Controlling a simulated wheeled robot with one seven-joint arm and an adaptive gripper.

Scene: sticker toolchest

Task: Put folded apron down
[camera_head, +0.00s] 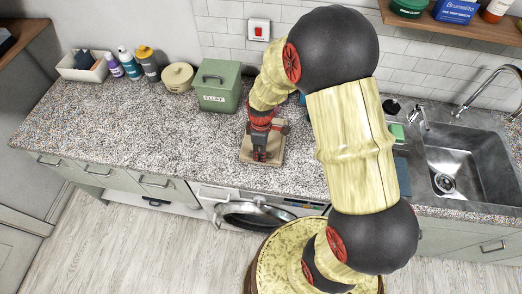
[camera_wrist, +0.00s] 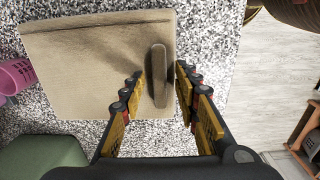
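The folded apron (camera_wrist: 85,70) is a flat tan square with a small raised tan strip along its right side in the wrist view. It appears to lie flat on the speckled counter, close to the front edge. In the head view the apron (camera_head: 247,158) shows beneath my gripper (camera_head: 261,155). In the wrist view the two fingers of my gripper (camera_wrist: 159,75) are apart, one on each side of the raised strip, with a visible gap on both sides. My arm hides part of the counter behind the apron in the head view.
A green lidded canister (camera_head: 219,86) stands back left of the apron. A pink basket (camera_wrist: 14,76) shows in the wrist view. A beige pot (camera_head: 178,77), bottles (camera_head: 148,62) and a white tray (camera_head: 82,68) stand further left. The sink (camera_head: 468,165) is right. The left-front counter is clear.

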